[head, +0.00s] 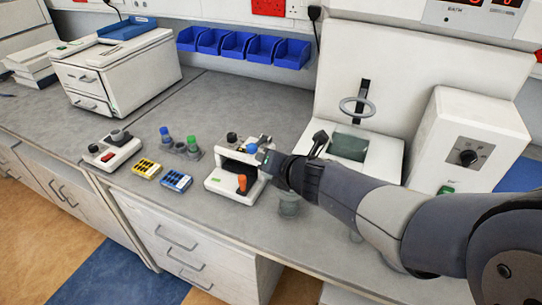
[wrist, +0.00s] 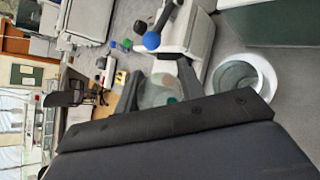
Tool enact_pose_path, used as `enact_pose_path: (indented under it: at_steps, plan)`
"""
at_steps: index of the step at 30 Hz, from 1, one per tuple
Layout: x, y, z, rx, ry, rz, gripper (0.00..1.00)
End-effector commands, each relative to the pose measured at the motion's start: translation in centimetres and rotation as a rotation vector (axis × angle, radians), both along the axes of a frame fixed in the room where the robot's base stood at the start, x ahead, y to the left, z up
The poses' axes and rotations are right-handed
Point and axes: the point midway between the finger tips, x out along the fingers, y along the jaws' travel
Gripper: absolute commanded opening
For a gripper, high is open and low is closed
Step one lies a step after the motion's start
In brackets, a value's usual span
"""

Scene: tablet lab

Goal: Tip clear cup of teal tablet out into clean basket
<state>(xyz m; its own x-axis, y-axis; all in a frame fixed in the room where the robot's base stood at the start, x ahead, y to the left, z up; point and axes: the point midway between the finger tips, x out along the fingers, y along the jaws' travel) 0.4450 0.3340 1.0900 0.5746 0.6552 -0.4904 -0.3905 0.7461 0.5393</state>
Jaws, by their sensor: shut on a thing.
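My gripper (wrist: 160,82) is shut on a clear cup (wrist: 155,93), which sits between its two dark fingers in the wrist view. A small teal spot, apparently the teal tablet (wrist: 171,100), shows at the cup's lower edge. In the head view my gripper (head: 265,160) is over the counter beside the white tablet device, and the held cup is not clear there. A round white-rimmed vessel with a see-through middle (wrist: 243,78) is to the right of my gripper in the wrist view; I cannot tell whether it is the clean basket.
The white device (head: 232,184) has a blue knob and an orange part. Blue and yellow blocks (head: 176,180), a small device (head: 112,151) and capped bottles are to its left. Clear glassware (head: 289,204) shows below my arm. A ring stand (head: 357,107) and white bath box are at right.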

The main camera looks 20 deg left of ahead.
Motion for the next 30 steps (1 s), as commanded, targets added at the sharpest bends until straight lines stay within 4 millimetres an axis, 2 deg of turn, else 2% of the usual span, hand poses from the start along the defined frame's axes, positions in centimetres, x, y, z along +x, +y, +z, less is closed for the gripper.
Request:
enact_pose_path:
  at_steps: [18,30]
  plan:
    - [0.55,-0.62,-0.16,0.537,0.462,-0.004,0.24]
    - [0.94,-1.07,-0.66,0.813,0.692,-0.001,0.24]
